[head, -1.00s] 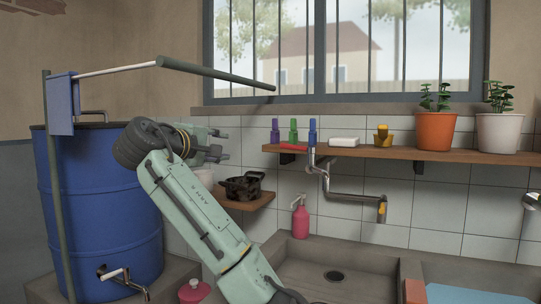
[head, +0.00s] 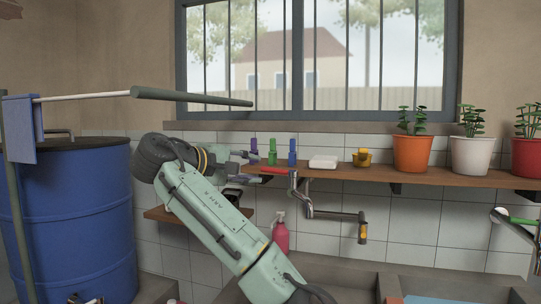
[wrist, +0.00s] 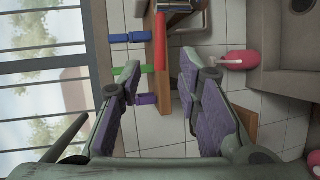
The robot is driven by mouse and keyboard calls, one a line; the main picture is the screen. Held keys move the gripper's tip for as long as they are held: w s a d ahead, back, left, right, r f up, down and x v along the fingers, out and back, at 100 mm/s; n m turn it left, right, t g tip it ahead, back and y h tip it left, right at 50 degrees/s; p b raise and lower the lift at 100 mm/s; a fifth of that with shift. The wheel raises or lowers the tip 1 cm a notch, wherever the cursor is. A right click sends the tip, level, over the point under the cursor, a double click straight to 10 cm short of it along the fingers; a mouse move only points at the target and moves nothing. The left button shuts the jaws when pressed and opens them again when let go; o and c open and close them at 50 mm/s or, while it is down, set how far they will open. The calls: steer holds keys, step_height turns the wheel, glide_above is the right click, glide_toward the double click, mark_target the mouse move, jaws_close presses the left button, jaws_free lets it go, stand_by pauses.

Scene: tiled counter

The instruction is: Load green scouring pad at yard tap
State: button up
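I cannot make out a green scouring pad for certain. A small upright green item (head: 272,152) stands on the wooden shelf (head: 450,180) between a purple one (head: 254,146) and a blue one (head: 292,152). Another green piece (head: 523,221) shows on a pale fitting at the right edge. A grey pipe with a tap (head: 340,215) hangs below the shelf. My gripper (head: 254,168) is open at the shelf's left end. In the wrist view, my gripper (wrist: 165,75) has nothing held between its purple-padded fingers; the green item (wrist: 128,71) lies beyond, partly behind the left finger.
A red strip (head: 274,170) lies along the shelf's front edge. A white dish (head: 323,162), a yellow item (head: 362,158) and potted plants stand farther right. A blue barrel (head: 70,220) is at left. A pink bottle (head: 280,235) stands below, by the sink.

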mark_target(270, 171)
steer(key=p+x, duration=0.1)
steer(key=x, duration=0.7)
steer(key=shift+w+f, duration=0.1)
steer(key=shift+c, duration=0.5)
jaws_close()
steer(key=shift+d, duration=0.15)
